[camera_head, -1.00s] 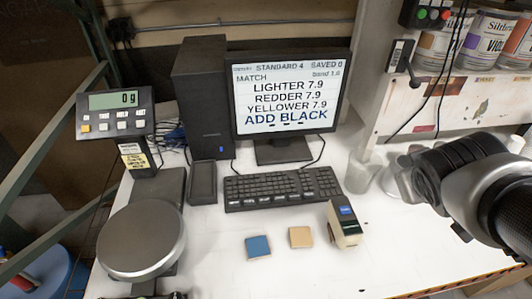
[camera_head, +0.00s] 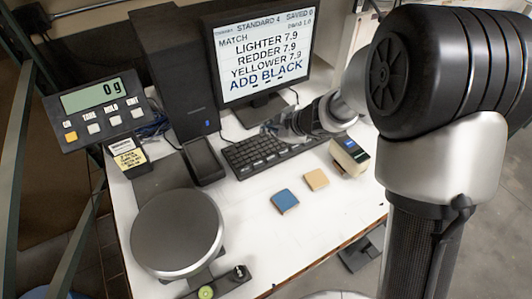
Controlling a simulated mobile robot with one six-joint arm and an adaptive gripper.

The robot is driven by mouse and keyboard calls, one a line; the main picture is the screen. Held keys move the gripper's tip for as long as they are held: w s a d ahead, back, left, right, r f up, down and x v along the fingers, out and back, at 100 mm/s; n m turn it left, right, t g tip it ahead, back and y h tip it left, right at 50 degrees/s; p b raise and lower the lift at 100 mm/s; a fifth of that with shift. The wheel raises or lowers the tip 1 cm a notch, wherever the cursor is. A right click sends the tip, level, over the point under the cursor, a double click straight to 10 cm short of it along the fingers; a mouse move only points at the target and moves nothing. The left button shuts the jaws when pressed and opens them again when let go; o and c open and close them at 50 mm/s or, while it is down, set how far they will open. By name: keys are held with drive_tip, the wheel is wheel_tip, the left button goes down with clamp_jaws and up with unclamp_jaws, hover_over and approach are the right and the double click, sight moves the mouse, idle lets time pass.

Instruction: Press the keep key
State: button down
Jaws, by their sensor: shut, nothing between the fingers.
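The black keyboard (camera_head: 243,156) lies on the white bench in front of the monitor. I cannot read a keep label on any key at this size. My gripper (camera_head: 276,130) is shut and empty at the keyboard's back right part, hiding some keys there. I cannot tell whether the fingertips touch a key. The monitor (camera_head: 262,62) reads STANDARD 4, SAVED 0, MATCH, lighter, redder and yellower 7.9, and ADD BLACK.
A scale with a round pan (camera_head: 177,233) stands at left, its display (camera_head: 90,97) showing 0 g. A black tower (camera_head: 178,70) stands left of the monitor.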

drive_tip(key=shift+f, duration=0.1)
drive_tip(key=shift+f, duration=0.15)
drive_tip(key=b, duration=0.8)
hover_over(270, 159)
wheel_tip(270, 159, down, 7)
drive_tip(key=shift+s+f, duration=0.1)
drive_tip(key=shift+f, duration=0.05)
drive_tip(key=shift+f+b, duration=0.45)
drive_tip(key=shift+f, duration=0.15)
drive_tip(key=shift+f, duration=0.15)
idle(0.5)
drive_tip(key=shift+f, duration=0.25)
